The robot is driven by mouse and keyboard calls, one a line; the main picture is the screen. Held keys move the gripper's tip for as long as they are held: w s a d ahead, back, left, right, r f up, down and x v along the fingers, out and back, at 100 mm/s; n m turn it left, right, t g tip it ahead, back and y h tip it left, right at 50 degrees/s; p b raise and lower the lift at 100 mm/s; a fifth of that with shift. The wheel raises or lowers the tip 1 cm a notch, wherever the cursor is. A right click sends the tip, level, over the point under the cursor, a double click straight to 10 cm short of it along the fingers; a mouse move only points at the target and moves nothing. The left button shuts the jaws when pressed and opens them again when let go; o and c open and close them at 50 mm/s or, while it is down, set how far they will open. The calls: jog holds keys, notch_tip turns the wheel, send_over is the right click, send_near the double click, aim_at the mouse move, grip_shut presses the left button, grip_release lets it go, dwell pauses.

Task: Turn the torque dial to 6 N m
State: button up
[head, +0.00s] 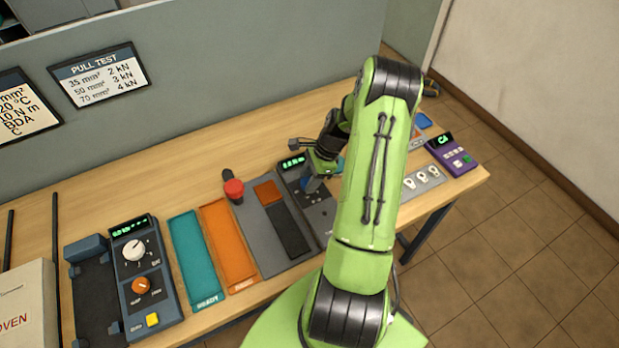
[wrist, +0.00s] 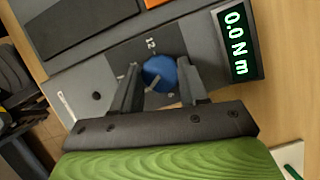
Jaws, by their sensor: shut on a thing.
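The torque dial (wrist: 160,73) is a round blue knob with a pale pointer mark, seen in the wrist view between my gripper's fingers. My gripper (wrist: 161,92) is shut on it, one finger on each side. The number 12 is printed on the plate beside the knob; other marks are partly hidden by the fingers. The torque display (wrist: 237,44) reads 0.0 N m in green. In the head view my gripper (head: 312,183) is down at the dark torque unit (head: 322,208), and my arm hides part of it; the dial itself is hidden there.
A purple meter (head: 452,155) stands at the right end of the wooden bench.

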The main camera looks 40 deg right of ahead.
jog(key=n+g, duration=0.1)
jog(key=n, duration=0.2)
jog(key=n+g, duration=0.1)
jog(key=n, duration=0.1)
jog(key=shift+w+d+n, duration=0.1)
jog(key=shift+w+n, duration=0.1)
jog(key=shift+n, duration=0.2)
jog(key=n+g+b, duration=0.1)
jog(key=n+g, duration=0.1)
jog(key=n, duration=0.3)
jog(key=shift+w+b, duration=0.1)
jog(key=shift+b, duration=0.25)
jog(key=shift+n, duration=0.4)
jog(key=o, duration=1.1)
jog(key=shift+c, duration=0.2)
jog(key=p+v, duration=0.1)
jog(key=v, duration=1.4)
jog(key=shift+w+r+p, duration=0.3)
jog(key=shift+r, duration=0.05)
